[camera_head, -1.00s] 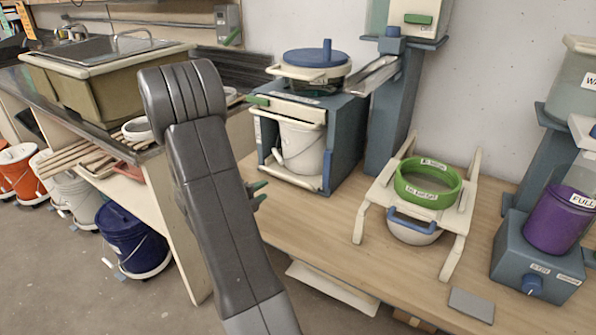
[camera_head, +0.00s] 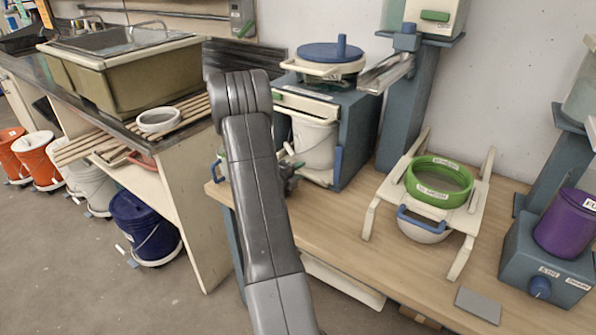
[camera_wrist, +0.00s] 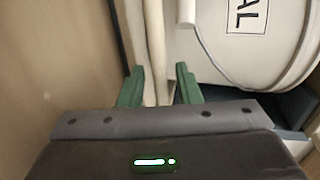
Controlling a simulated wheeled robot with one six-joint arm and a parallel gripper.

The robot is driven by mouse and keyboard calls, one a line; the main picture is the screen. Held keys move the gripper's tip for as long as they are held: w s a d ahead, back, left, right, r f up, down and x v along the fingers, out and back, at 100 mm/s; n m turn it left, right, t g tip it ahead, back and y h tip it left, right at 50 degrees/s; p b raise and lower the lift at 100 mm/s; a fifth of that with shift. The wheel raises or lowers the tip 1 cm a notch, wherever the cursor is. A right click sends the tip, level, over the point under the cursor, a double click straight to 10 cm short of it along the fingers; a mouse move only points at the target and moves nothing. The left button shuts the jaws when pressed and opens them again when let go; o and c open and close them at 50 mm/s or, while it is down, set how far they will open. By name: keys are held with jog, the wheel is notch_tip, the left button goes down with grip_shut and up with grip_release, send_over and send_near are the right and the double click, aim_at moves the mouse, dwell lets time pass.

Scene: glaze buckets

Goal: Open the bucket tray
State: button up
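A white bucket (camera_head: 313,142) stands inside the blue-grey housing (camera_head: 358,135) on the wooden bench. A blue upright piece (camera_head: 337,166) shows at the housing's front right; the tray under the bucket is mostly hidden by my arm. My gripper (camera_head: 292,168) is in front of the housing, low beside the bucket, partly hidden by my arm. In the wrist view its green fingers (camera_wrist: 159,80) are apart, with pale bars (camera_wrist: 155,45) showing between and beyond them. Whether they touch is unclear. The bucket (camera_wrist: 248,45), with a black-lettered label, is at right, above a dark blue-grey surface (camera_wrist: 262,108).
A pale frame (camera_head: 464,225) holding a green sieve (camera_head: 438,203) stands right of the housing. A purple container (camera_head: 566,222) on a blue-grey base is further right. A sink cabinet (camera_head: 130,75) and several floor buckets are at left.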

jog(key=shift+w, duration=0.1)
grip_shut()
jog(key=shift+s+a+f, duration=0.1)
jog(key=shift+s+a, duration=0.05)
jog(key=shift+s, duration=0.1)
jog(key=f+b+v, duration=0.1)
jog(key=b+v, duration=0.2)
jog(key=v, duration=0.6)
jog(key=f+b+v, duration=0.2)
jog(key=v, duration=0.8)
jog(key=f+b+v, duration=0.2)
jog(key=b+v, duration=0.1)
jog(key=v, duration=0.6)
jog(key=shift+s+a+b, duration=0.3)
jog(key=shift+s+a, duration=0.2)
jog(key=shift+s, duration=0.05)
jog(key=shift+f, duration=0.1)
